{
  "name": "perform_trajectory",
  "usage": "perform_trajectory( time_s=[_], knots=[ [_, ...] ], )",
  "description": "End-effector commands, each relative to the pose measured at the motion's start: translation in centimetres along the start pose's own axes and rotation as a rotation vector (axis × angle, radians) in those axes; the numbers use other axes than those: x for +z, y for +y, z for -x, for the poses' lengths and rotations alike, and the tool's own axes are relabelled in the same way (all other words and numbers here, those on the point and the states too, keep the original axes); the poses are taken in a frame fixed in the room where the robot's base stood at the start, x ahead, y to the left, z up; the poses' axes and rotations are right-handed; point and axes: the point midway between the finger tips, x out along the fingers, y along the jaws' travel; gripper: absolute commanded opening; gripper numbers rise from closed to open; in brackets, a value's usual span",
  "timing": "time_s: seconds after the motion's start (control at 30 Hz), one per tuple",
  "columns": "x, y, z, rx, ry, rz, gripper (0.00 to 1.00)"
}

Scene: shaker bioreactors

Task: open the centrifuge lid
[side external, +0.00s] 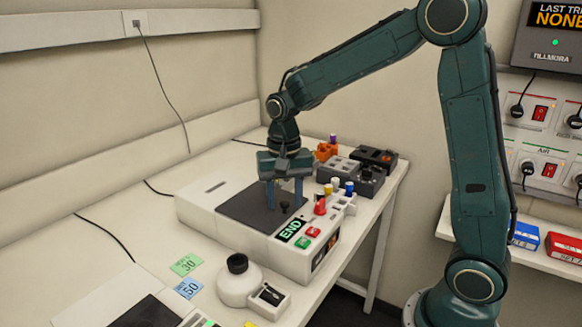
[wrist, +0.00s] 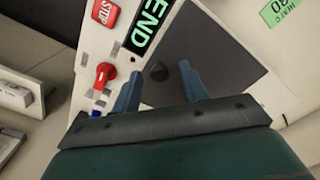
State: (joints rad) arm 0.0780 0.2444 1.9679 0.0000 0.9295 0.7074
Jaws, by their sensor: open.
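The centrifuge (side external: 200,207) is a white box on the bench with a dark grey lid (side external: 240,208), which lies flat and shut. My gripper (side external: 284,198) is open and points down over the lid. I cannot tell whether the fingertips are level with the knob.
The front panel has an END display (side external: 290,230), green and red buttons and a red switch (side external: 320,206). Behind stand dark devices (side external: 373,160) and colored-cap bottles. A small white device with a black-topped round part (side external: 237,284) sits at the front. Green and blue notes lie on the bench.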

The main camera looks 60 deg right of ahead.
Motion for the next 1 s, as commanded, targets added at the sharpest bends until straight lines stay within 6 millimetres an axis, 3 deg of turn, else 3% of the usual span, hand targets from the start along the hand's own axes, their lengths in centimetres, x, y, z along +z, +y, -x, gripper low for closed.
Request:
perform_trajectory(
  time_s=[0.1, 0.3, 0.33, 0.67, 1.0],
  knots=[
    [0.0, 0.0, 0.0, 0.0, 0.0, 0.0, 0.41],
    [0.0, 0.0, 0.0, 0.0, 0.0, 0.0, 0.02],
    [0.0, 0.0, 0.0, 0.0, 0.0, 0.0, 0.0],
    [-0.3, -0.3, 0.1, -0.001, 0.001, 0.0, 0.0],
    [-2.6, -2.6, 0.1, -0.002, 0.002, 0.0, 0.0]
  ],
)
